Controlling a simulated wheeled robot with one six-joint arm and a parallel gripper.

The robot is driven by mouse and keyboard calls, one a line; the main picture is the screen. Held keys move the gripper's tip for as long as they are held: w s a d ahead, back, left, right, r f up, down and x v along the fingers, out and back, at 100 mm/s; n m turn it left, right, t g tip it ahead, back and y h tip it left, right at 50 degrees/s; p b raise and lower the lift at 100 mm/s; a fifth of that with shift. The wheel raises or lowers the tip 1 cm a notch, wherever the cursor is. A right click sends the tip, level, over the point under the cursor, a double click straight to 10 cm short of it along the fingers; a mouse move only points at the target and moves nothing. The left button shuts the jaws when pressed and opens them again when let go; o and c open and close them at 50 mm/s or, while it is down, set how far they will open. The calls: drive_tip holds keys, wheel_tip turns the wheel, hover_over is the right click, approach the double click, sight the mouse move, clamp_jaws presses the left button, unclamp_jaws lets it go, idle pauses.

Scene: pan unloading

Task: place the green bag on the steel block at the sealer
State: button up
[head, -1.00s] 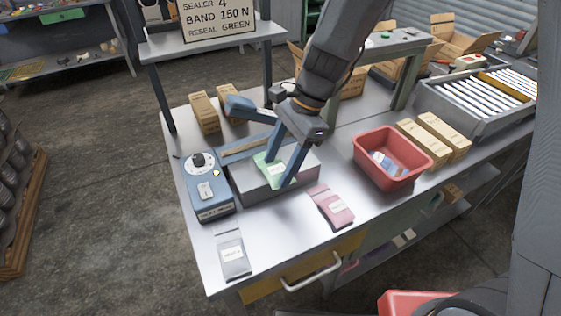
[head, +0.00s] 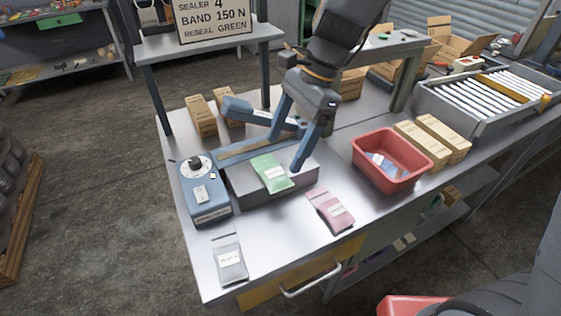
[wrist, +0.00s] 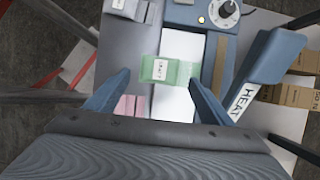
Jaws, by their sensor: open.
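The green bag (head: 270,173) lies flat on top of the steel block (head: 246,190) in front of the blue sealer (head: 204,190). Its white label faces up. In the wrist view the green bag (wrist: 171,72) lies across the pale block top (wrist: 174,102), beyond my fingertips. My gripper (head: 286,143) is open and empty, above and behind the bag, its two blue fingers apart. The sealer's hinged arm (head: 250,112) is raised. The sealer's dial (wrist: 224,12) shows at the top of the wrist view.
A pink bag (head: 331,211) and a grey bag (head: 229,259) lie on the table's front part. A red bin (head: 397,143) with pouches stands right of the block. Cartons (head: 203,115) stand behind.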

drive_tip(key=b+v, duration=0.1)
drive_tip(key=v, duration=0.4)
drive_tip(key=shift+w+d+r, duration=0.15)
drive_tip(key=shift+d+r, duration=0.05)
drive_tip(key=shift+r, duration=0.15)
